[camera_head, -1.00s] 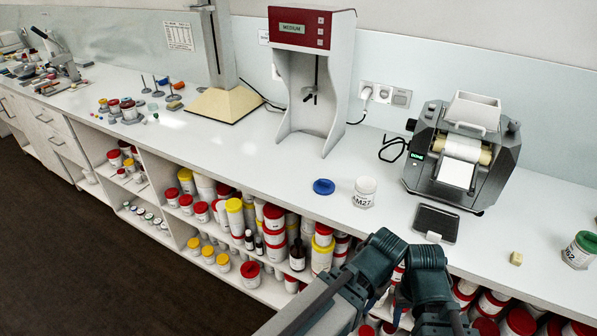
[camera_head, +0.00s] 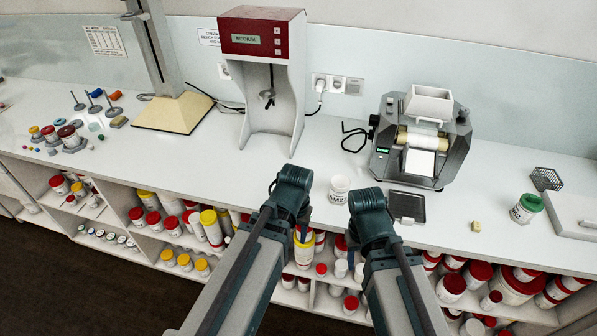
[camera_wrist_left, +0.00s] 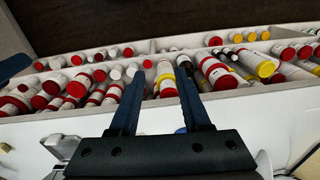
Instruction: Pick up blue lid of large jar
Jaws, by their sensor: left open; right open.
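The large white jar (camera_head: 339,190) stands open on the counter, between my two grippers in the head view. The blue lid is not visible in the head view now; my left gripper covers the area left of the jar. A small blue patch shows behind the gripper body in the left wrist view, too little to identify. My left gripper (camera_head: 288,196) is at the counter's front edge, left of the jar. In the left wrist view its fingers (camera_wrist_left: 160,75) are apart with nothing between them. My right gripper (camera_head: 366,220) is open in front of the jar, its fingertips mostly hidden.
A red-topped mixer (camera_head: 262,35) stands behind, and a roller mill (camera_head: 420,145) stands right. A dark tray (camera_head: 407,207) lies near the mill. Shelves below hold many containers.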

